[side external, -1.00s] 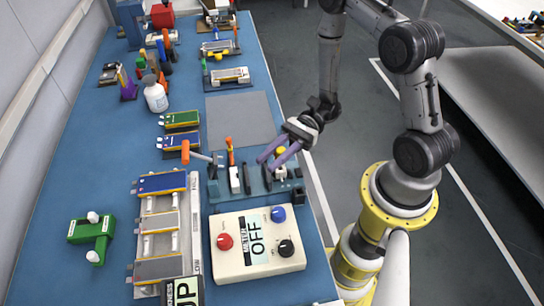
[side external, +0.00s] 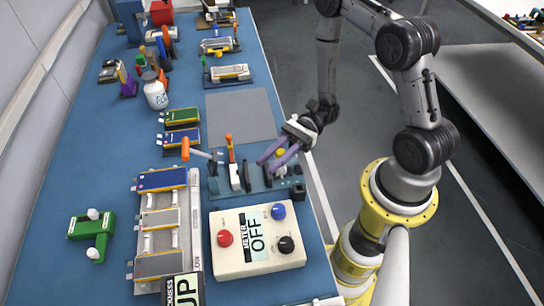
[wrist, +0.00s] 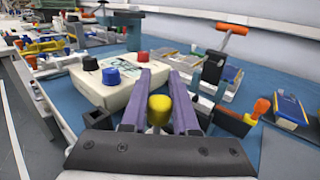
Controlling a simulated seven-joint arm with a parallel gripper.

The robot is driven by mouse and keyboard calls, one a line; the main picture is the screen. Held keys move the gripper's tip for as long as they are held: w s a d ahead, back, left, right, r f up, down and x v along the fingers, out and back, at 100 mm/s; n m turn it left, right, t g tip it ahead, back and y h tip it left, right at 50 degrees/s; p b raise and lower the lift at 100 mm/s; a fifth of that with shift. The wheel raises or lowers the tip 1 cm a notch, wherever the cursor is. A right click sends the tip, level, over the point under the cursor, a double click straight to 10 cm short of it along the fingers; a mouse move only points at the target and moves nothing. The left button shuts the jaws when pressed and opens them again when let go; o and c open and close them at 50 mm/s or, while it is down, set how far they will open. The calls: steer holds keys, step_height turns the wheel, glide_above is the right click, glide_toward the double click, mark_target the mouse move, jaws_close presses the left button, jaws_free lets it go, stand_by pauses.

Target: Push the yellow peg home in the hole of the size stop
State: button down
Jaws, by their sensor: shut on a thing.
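The yellow peg (side external: 281,154) shows as a small yellow top at my gripper (side external: 268,164), over the teal fixture at the bench's right edge. In the wrist view the peg (wrist: 159,108) stands between the two purple fingers of my gripper (wrist: 160,80), which are shut on it. A small block stands under the fingers on the fixture and appears to be the size stop (side external: 281,171). The hole and the peg's lower end are hidden, so I cannot tell how deep the peg sits.
The teal fixture (side external: 222,187) also carries an orange-handled clamp (side external: 229,142) and dark uprights close left of my fingers. A cream meter box (side external: 231,261) with knobs stands just in front. A bare grey mat (side external: 240,115) lies behind. Pouch cells and a rail fill the left.

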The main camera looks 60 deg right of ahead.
steer(key=shift+f, duration=1)
steer(key=c, duration=0.6)
jaws_free()
steer(key=s+d, duration=0.1)
steer(key=d, duration=1.2)
steer(key=shift+s+d, duration=0.3)
steer(key=shift+d, duration=0.05)
